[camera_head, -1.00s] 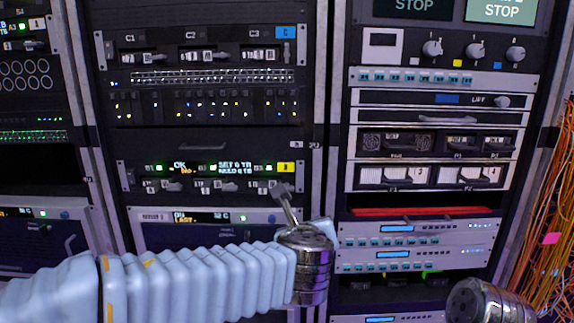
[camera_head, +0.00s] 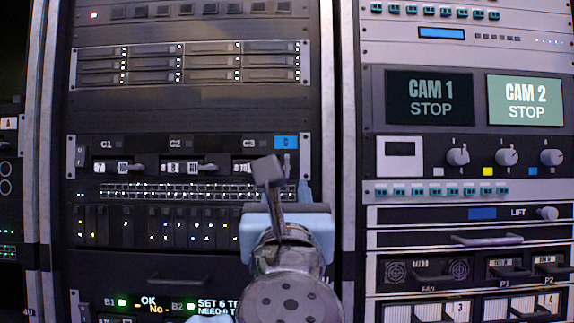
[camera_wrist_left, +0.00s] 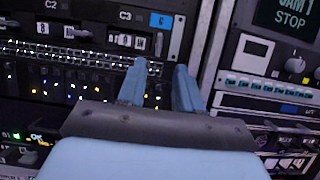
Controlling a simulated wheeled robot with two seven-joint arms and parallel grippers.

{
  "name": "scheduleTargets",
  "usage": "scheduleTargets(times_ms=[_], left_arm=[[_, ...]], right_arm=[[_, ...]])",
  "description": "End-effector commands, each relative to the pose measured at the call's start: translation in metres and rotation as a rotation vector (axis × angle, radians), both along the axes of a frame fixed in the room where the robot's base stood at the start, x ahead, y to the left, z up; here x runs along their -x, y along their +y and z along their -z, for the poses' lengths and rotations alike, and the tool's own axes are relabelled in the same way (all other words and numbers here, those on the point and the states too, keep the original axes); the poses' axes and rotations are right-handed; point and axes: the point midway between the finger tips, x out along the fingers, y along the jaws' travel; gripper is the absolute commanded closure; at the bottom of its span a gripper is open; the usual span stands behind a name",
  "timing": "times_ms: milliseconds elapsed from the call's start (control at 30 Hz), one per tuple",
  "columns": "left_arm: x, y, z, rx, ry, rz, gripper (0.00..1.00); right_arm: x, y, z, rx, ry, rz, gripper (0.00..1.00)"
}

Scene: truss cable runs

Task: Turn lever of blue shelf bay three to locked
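The blue shelf (camera_head: 210,145) carries a blue tag marked C and bays C1, C2 and C3. Bay three (camera_head: 245,168) is partly hidden behind my left gripper (camera_head: 268,172) in the head view. In the left wrist view, bay three (camera_wrist_left: 128,40) shows beyond the fingertips, with white marked tabs; its lever's setting is too small to tell. My left gripper (camera_wrist_left: 162,65) is open and empty, its two fingers apart, pointing up at the lower right of the shelf. Contact with the shelf cannot be told. My right gripper is out of view.
A row of ports (camera_head: 170,191) and a dark module panel (camera_head: 150,228) lie below the shelf. A drive unit (camera_head: 190,65) sits above. A rack post (camera_head: 347,130) separates the right rack, with a knob panel (camera_head: 480,155) and screens (camera_head: 430,97).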

Motion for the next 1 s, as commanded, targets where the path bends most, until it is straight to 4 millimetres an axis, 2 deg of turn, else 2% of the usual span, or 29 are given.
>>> scheduleTargets(times_ms=[300, 500, 667, 900, 933, 1000], left_arm=[[-0.069, 0.000, -0.030, 0.000, 0.002, -0.002, 0.66], [-0.097, 0.000, -0.041, -0.001, 0.002, -0.001, 0.66], [-0.106, 0.000, -0.043, -0.001, 0.002, 0.000, 0.66], [-0.107, 0.000, -0.043, 0.000, 0.002, 0.001, 0.66], [-0.107, 0.000, -0.043, 0.000, 0.002, 0.001, 0.67], [-0.107, 0.000, -0.043, 0.001, 0.002, 0.001, 0.78]], right_arm=[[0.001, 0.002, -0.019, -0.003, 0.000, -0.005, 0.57], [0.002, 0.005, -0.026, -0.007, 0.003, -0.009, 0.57], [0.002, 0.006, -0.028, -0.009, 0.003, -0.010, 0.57], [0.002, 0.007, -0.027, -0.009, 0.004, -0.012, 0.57], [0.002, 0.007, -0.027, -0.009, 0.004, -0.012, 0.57], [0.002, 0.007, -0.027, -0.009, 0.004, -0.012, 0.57]])
